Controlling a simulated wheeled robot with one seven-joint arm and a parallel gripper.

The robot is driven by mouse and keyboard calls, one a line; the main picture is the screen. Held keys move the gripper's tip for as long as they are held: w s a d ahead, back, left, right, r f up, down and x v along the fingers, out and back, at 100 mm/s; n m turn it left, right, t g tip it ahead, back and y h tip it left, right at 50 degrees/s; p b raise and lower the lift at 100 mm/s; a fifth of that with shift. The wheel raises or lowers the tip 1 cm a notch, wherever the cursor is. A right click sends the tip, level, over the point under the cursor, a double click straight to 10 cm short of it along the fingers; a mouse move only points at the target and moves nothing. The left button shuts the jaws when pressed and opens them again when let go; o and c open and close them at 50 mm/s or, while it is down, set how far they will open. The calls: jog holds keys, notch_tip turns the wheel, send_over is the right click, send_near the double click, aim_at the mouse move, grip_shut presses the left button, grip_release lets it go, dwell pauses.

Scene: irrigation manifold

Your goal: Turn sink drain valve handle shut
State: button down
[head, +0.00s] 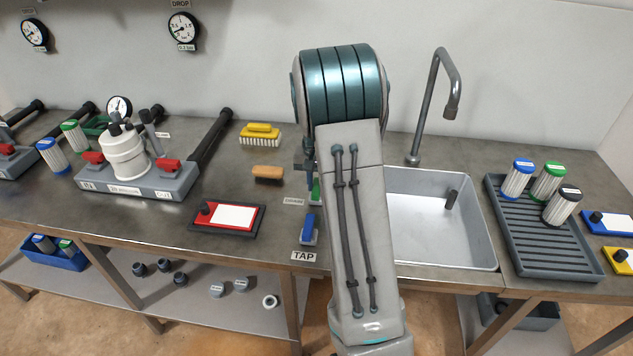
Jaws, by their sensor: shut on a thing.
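The green drain valve handle (316,193) stands on the counter left of the sink, beside a small label that appears to read DRAIN (293,201). My arm hides most of it, so its angle cannot be told. My gripper (311,181) points down at the green handle and is shut on it; only a dark sliver of the gripper shows left of my arm. The blue tap handle (308,226) stands nearer the front edge, above the TAP label (303,256). The sink (440,225) is right of my arm, with a dark upright piece (451,199) in it.
A curved faucet (433,100) rises behind the sink. A ridged tray (545,250) with filter cartridges is at right. Left are a red-framed board (228,217), a wooden-backed brush (268,174), a yellow brush (260,135) and a white filter housing (122,153) on a grey base.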

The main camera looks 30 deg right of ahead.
jog(key=shift+m, duration=0.3)
jog(key=c, duration=1.3)
grip_release()
notch_tip(320, 180, up, 14)
